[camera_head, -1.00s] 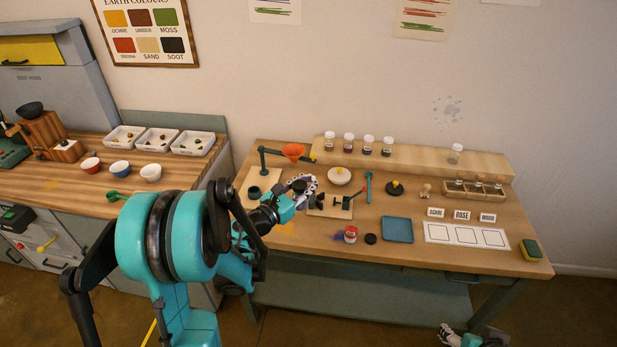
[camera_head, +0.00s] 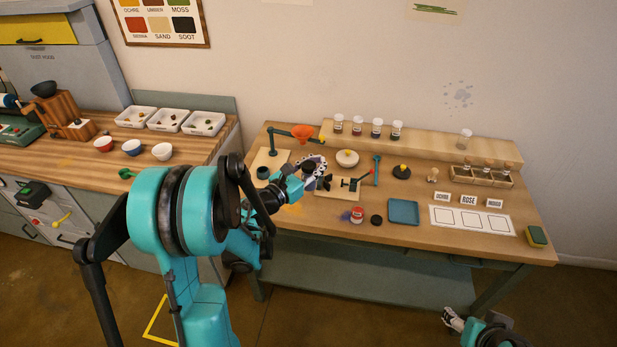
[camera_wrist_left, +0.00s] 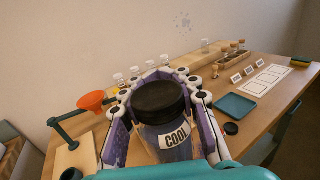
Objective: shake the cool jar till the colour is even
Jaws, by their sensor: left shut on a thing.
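The cool jar (camera_wrist_left: 170,128) is in my left wrist view, with a black lid and a white label reading COOL. Its visible contents look blue-violet; whether the colour is even throughout I cannot tell. My left gripper (camera_wrist_left: 158,100) is shut around the jar, with fingers on both sides. In the head view my left gripper (camera_head: 312,172) is above the left part of the table, and only the dark lid (camera_head: 308,168) of the jar shows. My right gripper (camera_head: 452,319) is low at the bottom right, away from the table top; its jaw state is unclear.
An orange funnel (camera_head: 302,131) on a stand is behind the left gripper. Several jars line the back shelf (camera_head: 425,143). A sponge (camera_head: 536,237) sits at the right edge.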

